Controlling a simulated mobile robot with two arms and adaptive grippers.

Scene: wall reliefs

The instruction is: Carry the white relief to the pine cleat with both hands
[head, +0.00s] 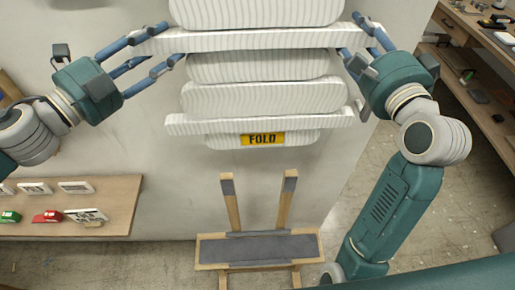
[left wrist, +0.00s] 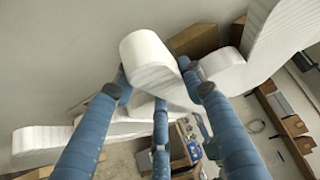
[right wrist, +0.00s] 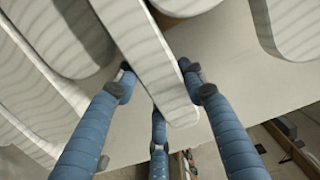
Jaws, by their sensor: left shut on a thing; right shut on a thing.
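The white relief (head: 262,98) is a ribbed stack of rounded slabs and two wider bars, with a yellow plate reading "FOLD" (head: 262,139) near its bottom. It hangs in the air before the pale wall; its top is cut off in the head view. My left gripper (head: 160,46) is shut on the left end of the upper bar (head: 245,40). My right gripper (head: 356,42) is shut on that bar's right end. The bar's ends also show between the fingers in the left wrist view (left wrist: 155,58) and right wrist view (right wrist: 150,55). I cannot make out the pine cleat for certain.
A wooden stand (head: 285,266) with two uprights and a grey pad is below the relief. A wooden shelf (head: 110,224) with small red, green and white pieces is at the lower left. A workbench (head: 480,30) with tools is at the right. Floor shows between stand and bench.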

